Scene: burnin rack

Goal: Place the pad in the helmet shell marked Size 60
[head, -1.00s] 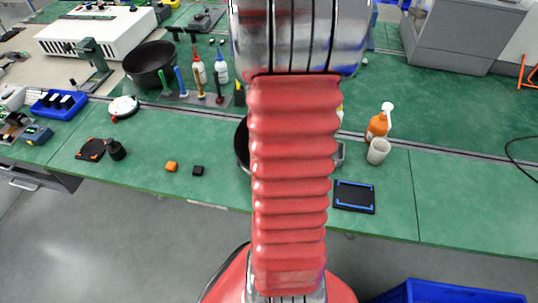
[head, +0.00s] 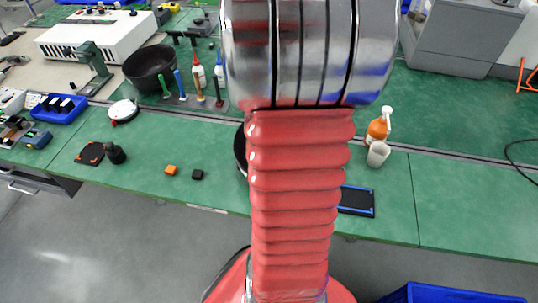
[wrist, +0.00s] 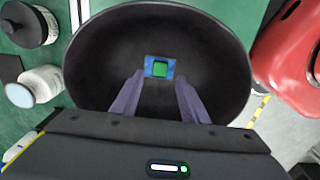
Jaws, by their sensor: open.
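A black bowl-like shell (wrist: 100,60) fills the middle of the wrist view. A small blue square piece with a green centre (wrist: 160,67) lies in its bottom; I cannot tell whether it is the pad or a marking. My gripper (wrist: 159,82) is open, its two purple-grey fingers apart and reaching over the shell on either side below the piece. In the head view my arm hides the gripper and most of a dark round shell (head: 240,151). A second black shell (head: 150,67) stands at the back left. No size mark is readable.
An orange bottle (head: 378,127) and a pale cup (head: 377,154) stand right of my arm, near a black blue-edged tray (head: 356,201). Small orange (head: 171,170) and black (head: 197,174) blocks lie left. Several bottles and tools stand behind. The right bench is mostly clear.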

